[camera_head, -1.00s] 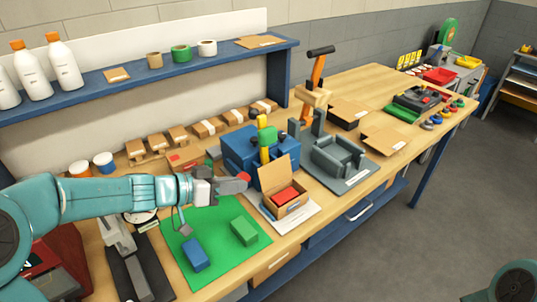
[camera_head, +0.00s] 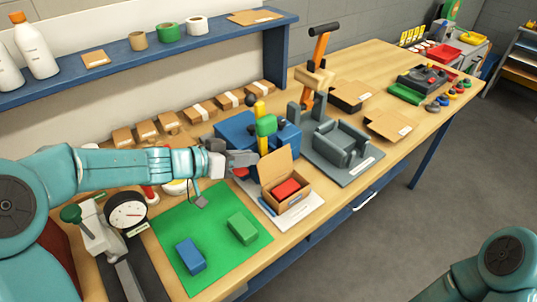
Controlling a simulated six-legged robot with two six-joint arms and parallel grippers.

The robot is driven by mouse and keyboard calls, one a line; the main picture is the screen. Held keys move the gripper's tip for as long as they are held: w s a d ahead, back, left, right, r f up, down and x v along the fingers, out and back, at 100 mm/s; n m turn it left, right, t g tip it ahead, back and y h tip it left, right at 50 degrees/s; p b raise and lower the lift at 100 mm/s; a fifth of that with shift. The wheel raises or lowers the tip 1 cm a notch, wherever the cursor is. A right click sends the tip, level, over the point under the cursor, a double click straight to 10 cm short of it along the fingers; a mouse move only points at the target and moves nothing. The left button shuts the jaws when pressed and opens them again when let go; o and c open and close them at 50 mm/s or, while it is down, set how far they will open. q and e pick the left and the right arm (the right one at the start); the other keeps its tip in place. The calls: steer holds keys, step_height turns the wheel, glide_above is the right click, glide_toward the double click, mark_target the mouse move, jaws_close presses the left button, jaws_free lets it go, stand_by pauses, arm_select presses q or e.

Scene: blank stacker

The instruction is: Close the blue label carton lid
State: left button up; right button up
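A small open carton (camera_head: 291,205) sits on a white sheet right of the green mat, with a red block (camera_head: 286,189) inside. Its brown lid (camera_head: 276,166) stands raised at the back left. A small bluish mark shows on the carton's front, too small to read. My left gripper (camera_head: 246,160) is just left of the raised lid, pointing right; I cannot tell whether it touches the lid. Its fingers are too small and dark to judge their opening. Only part of my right arm shows at the lower right; its gripper is out of view.
A blue fixture (camera_head: 236,128) with a yellow post and green block stands behind the carton. A grey fixture (camera_head: 341,143) stands to its right. The green mat (camera_head: 211,228) holds a blue block (camera_head: 191,256) and a green block (camera_head: 242,228). A dial gauge (camera_head: 127,211) stands at left.

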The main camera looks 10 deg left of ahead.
mark_target(269, 155)
arm_select(q)
steer(key=x, duration=0.6)
steer(key=shift+a+f+b, duration=0.15)
steer(key=shift+b, duration=0.15)
steer(key=shift+w+d+f, duration=0.1)
steer(key=shift+w+d, duration=0.1)
steer(key=shift+d, duration=0.25)
steer(key=shift+w+f, duration=0.1)
steer(key=shift+w, duration=0.25)
steer(key=shift+s, duration=0.15)
jaws_close()
